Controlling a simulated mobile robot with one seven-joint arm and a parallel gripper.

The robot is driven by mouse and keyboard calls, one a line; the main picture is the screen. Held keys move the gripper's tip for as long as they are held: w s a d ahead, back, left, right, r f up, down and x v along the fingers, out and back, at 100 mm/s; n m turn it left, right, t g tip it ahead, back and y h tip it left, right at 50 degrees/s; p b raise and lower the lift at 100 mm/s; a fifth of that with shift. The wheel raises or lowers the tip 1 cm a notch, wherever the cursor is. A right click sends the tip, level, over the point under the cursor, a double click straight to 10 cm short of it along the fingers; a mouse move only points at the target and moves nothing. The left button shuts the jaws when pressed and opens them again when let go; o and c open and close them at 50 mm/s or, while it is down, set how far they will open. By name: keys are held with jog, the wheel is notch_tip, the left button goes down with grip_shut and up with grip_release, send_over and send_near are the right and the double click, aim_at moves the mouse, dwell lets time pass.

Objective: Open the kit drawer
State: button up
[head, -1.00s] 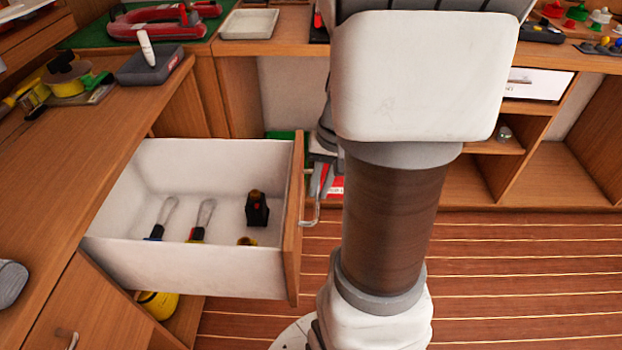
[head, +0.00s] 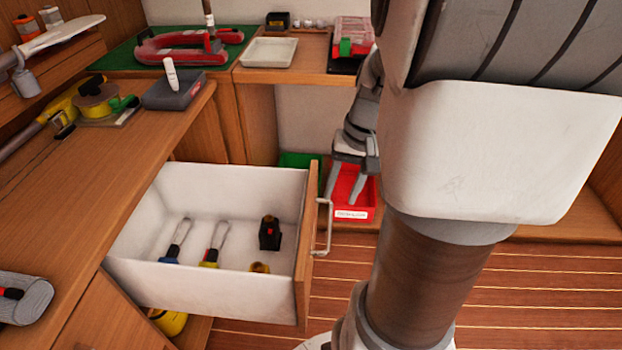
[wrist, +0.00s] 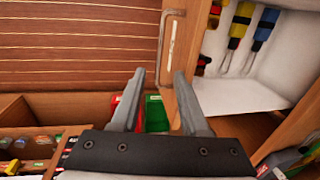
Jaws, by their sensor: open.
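The kit drawer (head: 200,282) stands pulled well out of the left bench, with white walls and a wooden front. The drawer interior (wrist: 240,80) is at right there.
A red bin (head: 352,212) and a green bin (head: 300,160) sit low behind my gripper. The bench top (head: 130,135) at left holds a grey box (head: 173,90) and tape. The striped floor (head: 500,285) at right is clear.

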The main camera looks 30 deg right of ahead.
notch_tip(320, 180, up, 9)
jog(key=s+d+p, duration=0.1)
jog(key=p, duration=0.1)
jog(key=shift+d+r, duration=0.15)
jog(key=shift+d, duration=0.05)
jog(key=s+a+r+n+t+h, duration=0.1)
jog(key=s+a+r+n, duration=0.15)
jog(key=a, duration=0.35)
jog(key=s+a+r+n+t+p, duration=0.1)
jog(key=a+n+t, duration=0.15)
jog(key=a, duration=0.45)
jog(key=s+a+r+n+t+h, duration=0.1)
jog(key=a+n, duration=0.2)
jog(key=a, duration=0.3)
notch_tip(320, 180, up, 14)
jog(key=p, duration=1.4)
jog(key=shift+r+m, duration=0.15)
jog(key=shift+m, duration=0.15)
jog(key=shift+w+d, duration=0.1)
jog(key=shift+d, duration=0.05)
